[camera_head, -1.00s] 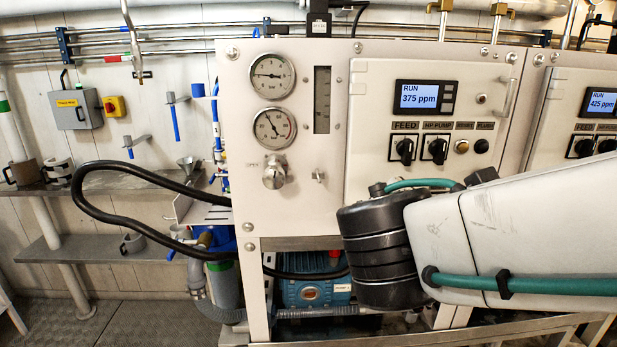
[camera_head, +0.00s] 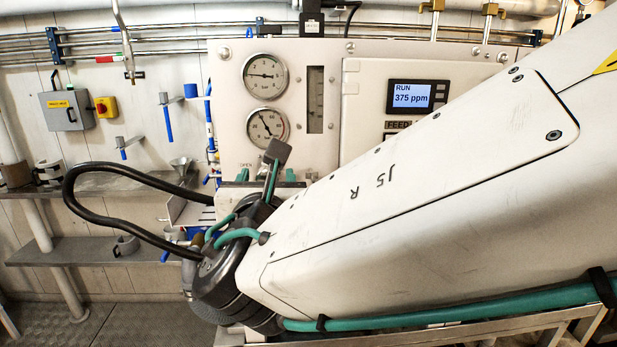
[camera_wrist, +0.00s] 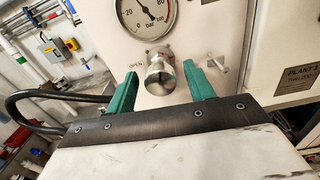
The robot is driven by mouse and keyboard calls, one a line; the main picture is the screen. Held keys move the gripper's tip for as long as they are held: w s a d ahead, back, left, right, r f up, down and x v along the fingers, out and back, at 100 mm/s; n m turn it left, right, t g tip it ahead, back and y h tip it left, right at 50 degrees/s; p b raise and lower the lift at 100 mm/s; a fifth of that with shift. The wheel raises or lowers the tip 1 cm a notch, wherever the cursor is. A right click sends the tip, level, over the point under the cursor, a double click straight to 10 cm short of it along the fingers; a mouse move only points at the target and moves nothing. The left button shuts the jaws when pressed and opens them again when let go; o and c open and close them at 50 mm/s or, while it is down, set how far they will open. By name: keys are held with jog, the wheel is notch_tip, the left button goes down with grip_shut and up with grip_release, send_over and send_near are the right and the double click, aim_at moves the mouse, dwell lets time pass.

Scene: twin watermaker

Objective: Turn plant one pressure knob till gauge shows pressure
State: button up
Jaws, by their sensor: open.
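The silver pressure knob (camera_wrist: 161,80) sits on the pale panel under a round gauge, with "OPEN" printed at its left. My gripper (camera_wrist: 160,68) is open, with one green finger on each side of the knob in the wrist view; I see no clear contact. In the head view my gripper (camera_head: 266,175) is at the panel's lower left, and my arm hides the knob. The lower gauge (camera_head: 267,125), also in the wrist view (camera_wrist: 147,14), has its needle pointing up and left. The upper gauge (camera_head: 265,76) has its needle pointing left.
A display (camera_head: 417,95) reads RUN 375 ppm. A black hose (camera_head: 68,195) loops out at left. Shelves (camera_head: 80,250) stand on the left wall.

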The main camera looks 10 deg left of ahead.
jog(key=shift+w, duration=0.3)
jog(key=shift+c, duration=0.3)
jog(key=c, duration=0.9)
jog(key=shift+m, duration=0.4)
jog(key=m, duration=0.4)
jog(key=shift+m, duration=0.3)
jog(key=m, duration=0.5)
jog(key=shift+m, duration=0.3)
